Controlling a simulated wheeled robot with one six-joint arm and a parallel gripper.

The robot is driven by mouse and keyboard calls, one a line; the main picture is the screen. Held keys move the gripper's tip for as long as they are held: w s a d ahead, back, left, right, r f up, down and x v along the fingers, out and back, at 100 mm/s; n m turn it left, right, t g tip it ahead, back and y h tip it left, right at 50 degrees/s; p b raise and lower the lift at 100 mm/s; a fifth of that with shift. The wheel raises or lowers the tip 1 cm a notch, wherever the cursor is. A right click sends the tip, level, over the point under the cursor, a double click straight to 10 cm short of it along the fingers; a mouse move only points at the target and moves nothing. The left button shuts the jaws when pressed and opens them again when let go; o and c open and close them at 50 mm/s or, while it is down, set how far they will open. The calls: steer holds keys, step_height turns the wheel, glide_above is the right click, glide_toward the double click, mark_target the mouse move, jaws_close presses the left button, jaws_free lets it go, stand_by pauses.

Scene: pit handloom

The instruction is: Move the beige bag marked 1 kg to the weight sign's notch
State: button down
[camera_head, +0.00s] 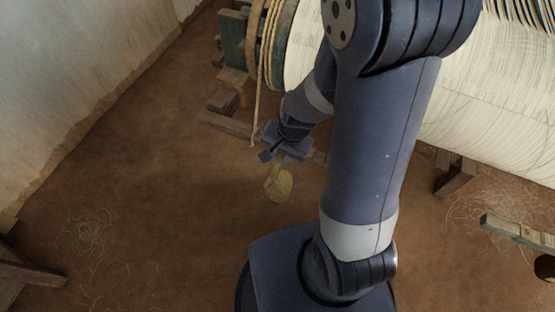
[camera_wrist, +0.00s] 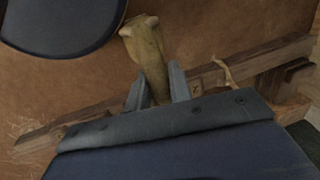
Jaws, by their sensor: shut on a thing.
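My gripper (camera_head: 284,153) is shut on a beige bag (camera_head: 279,184), which hangs below the jaws over the brown earth floor. In the wrist view the bag (camera_wrist: 148,48) sticks out from between the two fingers (camera_wrist: 157,90), its pale end away from them. No 1 kg mark can be read on it. I cannot make out the weight sign or its notch in either view.
The loom's large roll of pale cloth (camera_head: 485,110) fills the upper right. A rope (camera_head: 262,75) hangs close to my gripper's left. A wooden beam (camera_head: 228,124) lies beside the gripper. Open floor (camera_head: 150,200) spreads to the left, with a plaster wall (camera_head: 75,75) beyond.

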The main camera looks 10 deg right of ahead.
steer(key=shift+w+d+f, duration=0.1)
steer(key=shift+w+d, duration=0.45)
steer(key=shift+w, duration=0.2)
steer(key=shift+w+d+f, duration=0.1)
steer(key=shift+w+d, duration=0.45)
steer(key=shift+w, duration=0.15)
steer(key=shift+w+d+r, duration=0.1)
steer(key=shift+w+d, duration=0.65)
steer(key=shift+w, duration=0.3)
steer(key=shift+w+d, duration=0.75)
steer(key=shift+w, duration=0.3)
steer(key=shift+f+b, duration=1.1)
steer(key=shift+f, duration=0.1)
steer(key=shift+f, duration=0.3)
steer(key=c, duration=1.2)
jaws_free()
steer(key=shift+s+b, duration=0.1)
steer(key=shift+b, duration=0.2)
steer(key=r+p, duration=0.1)
steer(key=r, duration=0.2)
steer(key=d+r, duration=0.1)
steer(key=r, duration=0.3)
steer(key=s+r+p, duration=0.1)
steer(key=r, duration=0.2)
steer(key=shift+d+r+p, duration=0.3)
steer(key=shift+d, duration=0.05)
